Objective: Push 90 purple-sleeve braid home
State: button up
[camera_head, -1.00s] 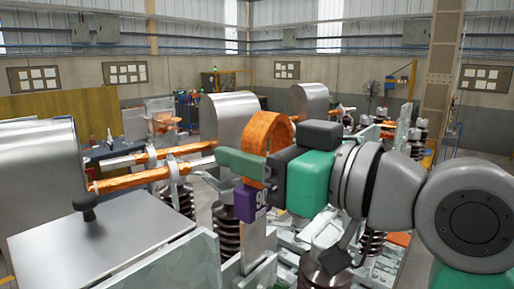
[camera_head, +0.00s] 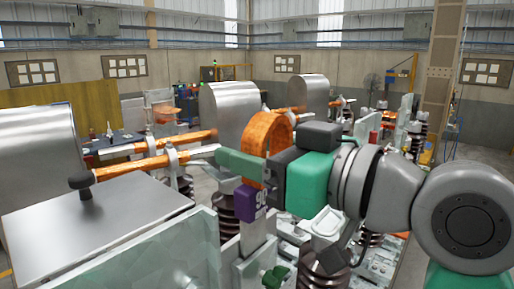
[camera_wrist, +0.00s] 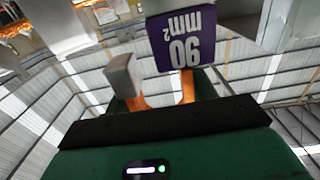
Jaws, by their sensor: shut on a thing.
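The orange braid (camera_head: 265,133) is bent in an arch at my gripper (camera_head: 258,172). Its purple sleeve (camera_head: 250,203) hangs just below, marked 90. The sleeve also shows large and upside down in the wrist view (camera_wrist: 181,42), reading 90 mm², with copper-coloured strips below it. A grey block (camera_wrist: 122,75) is left of the sleeve there. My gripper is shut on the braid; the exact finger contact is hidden. A pale upright post (camera_head: 253,235) is below the sleeve in the head view; whether they touch is unclear.
A grey cabinet top (camera_head: 85,225) with a black knob (camera_head: 82,182) is at left. Orange bars (camera_head: 140,165) run behind it towards my gripper. Brown ribbed insulators (camera_head: 180,185) and translucent panels (camera_head: 170,265) crowd the area. A small green part (camera_head: 275,277) is below.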

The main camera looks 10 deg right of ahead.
jog(key=shift+f+b, duration=0.55)
jog(key=shift+f, duration=0.3)
jog(key=o, duration=1.3)
jog(key=shift+c, duration=0.2)
jog(key=b+v, duration=0.1)
jog(key=v, duration=0.7)
